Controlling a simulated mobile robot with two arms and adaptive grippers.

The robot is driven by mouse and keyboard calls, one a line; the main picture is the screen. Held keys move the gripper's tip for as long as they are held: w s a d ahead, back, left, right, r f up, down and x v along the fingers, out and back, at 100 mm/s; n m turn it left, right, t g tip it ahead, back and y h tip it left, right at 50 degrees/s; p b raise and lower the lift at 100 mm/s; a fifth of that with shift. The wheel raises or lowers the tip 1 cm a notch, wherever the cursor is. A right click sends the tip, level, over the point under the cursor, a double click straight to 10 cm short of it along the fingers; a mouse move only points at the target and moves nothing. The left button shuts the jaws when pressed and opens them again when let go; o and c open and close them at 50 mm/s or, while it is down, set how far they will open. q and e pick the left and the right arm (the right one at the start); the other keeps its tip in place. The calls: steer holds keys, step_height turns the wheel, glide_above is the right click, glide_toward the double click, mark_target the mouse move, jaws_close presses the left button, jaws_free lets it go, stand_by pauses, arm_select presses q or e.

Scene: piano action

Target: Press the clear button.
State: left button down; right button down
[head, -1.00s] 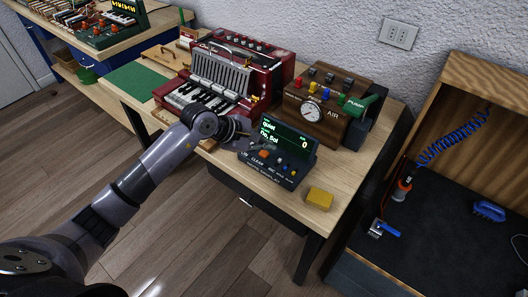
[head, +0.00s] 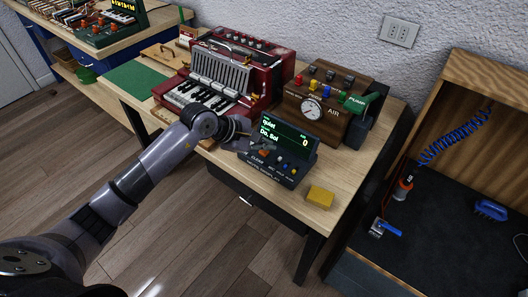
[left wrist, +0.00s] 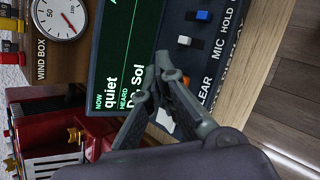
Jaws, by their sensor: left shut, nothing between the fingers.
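The dark console (head: 283,150) stands near the front edge of the table, with a lit green screen reading "quiet", "Do, Sol" and 0. Its sloping front carries the CLEAR label, also readable in the left wrist view (left wrist: 207,88). The orange clear button (left wrist: 186,80) shows only as a sliver beside my fingers; the rest is hidden behind them. My left gripper (head: 262,146) is shut and empty, its tips over the button area; it also shows in the left wrist view (left wrist: 163,66). I cannot tell whether the tips touch the button.
A blue switch (left wrist: 203,15) and a white switch (left wrist: 184,40) sit beside the button. A red accordion (head: 225,80) is behind my left gripper. A brown wind box (head: 325,110) with a gauge stands behind the console. A yellow block (head: 320,197) lies in front, to the right.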

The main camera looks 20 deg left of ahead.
mark_target(265, 153)
arm_select(q)
steer(key=shift+f+b, duration=0.4)
stand_by(0.7)
stand_by(0.3)
steer(key=shift+r+p, duration=0.4)
steer(key=shift+r, duration=0.45)
steer(key=shift+r+p, duration=1.35)
steer(key=shift+r, duration=1.15)
